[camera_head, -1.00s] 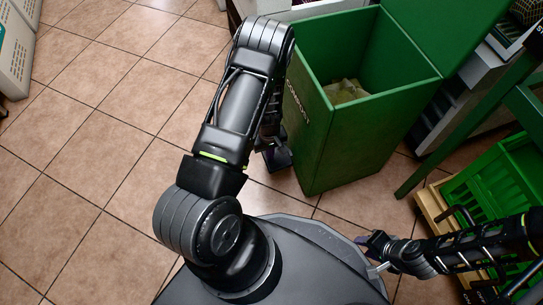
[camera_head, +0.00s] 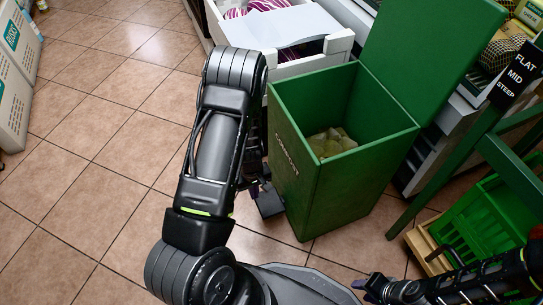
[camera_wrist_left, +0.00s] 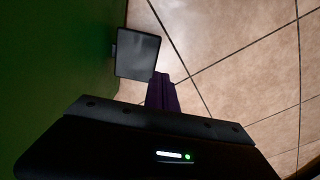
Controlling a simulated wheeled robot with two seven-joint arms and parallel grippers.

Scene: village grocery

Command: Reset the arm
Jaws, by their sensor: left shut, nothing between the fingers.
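My left arm comes in from the lower left of the head view and bends down beside a green bin. Its gripper (camera_head: 257,188) is mostly hidden behind the forearm, low by the bin's left side. In the left wrist view the purple fingers (camera_wrist_left: 162,92) are shut and empty. They point at a dark flat plate (camera_wrist_left: 137,54) low beside the green wall, which also shows in the head view. My right gripper (camera_head: 366,286) is small at the lower right; its jaw opening cannot be made out.
The green bin (camera_head: 300,185) has its lid up and crumpled pale stuff inside. A white crate (camera_head: 262,70) stands behind it. A green crate (camera_head: 470,235) and a sloped green stand are at right. Tiled floor (camera_head: 90,130) at left is clear.

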